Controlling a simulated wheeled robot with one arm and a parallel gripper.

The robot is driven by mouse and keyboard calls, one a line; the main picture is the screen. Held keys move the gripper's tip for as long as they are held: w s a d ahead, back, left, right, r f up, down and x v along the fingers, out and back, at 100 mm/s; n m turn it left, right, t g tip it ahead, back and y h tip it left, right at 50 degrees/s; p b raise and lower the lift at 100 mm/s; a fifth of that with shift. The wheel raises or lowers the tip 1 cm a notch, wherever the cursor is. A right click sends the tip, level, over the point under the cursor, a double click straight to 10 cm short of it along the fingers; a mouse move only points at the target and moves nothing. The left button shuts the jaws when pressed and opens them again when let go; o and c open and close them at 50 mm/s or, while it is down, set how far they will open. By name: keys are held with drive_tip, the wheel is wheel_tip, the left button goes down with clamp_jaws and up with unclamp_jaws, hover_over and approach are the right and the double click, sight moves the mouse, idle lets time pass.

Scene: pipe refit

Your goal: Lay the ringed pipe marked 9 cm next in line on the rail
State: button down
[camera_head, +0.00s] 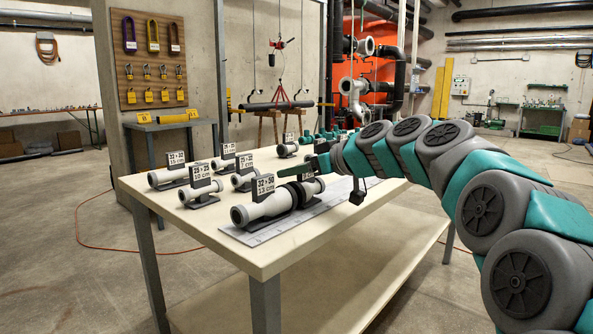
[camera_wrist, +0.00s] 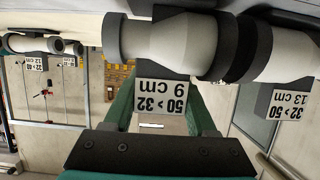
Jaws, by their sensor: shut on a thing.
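The ringed pipe marked 9 cm (camera_wrist: 160,42) is pale grey with a dark ring and a "50>32" tag, upside down in the wrist view. My gripper (camera_wrist: 160,95) is shut on it; the fingertips are partly hidden behind the tag. The dark rings of both sit close together. I cannot tell whether the 9 cm pipe touches the rail.
Other tagged pipes stand on the table (camera_head: 145,189): one marked 15 cm (camera_head: 165,176), one marked 10 cm (camera_head: 200,190) and one marked 7 cm (camera_head: 242,180). Green fittings (camera_head: 325,136) are at the back. The table's front corner is clear.

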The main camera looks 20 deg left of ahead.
drive_tip(key=shift+c, duration=1)
unclamp_jaws()
drive_tip(key=v, duration=1.2)
drive_tip(key=shift+b, duration=0.4)
drive_tip(key=shift+s, duration=0.1)
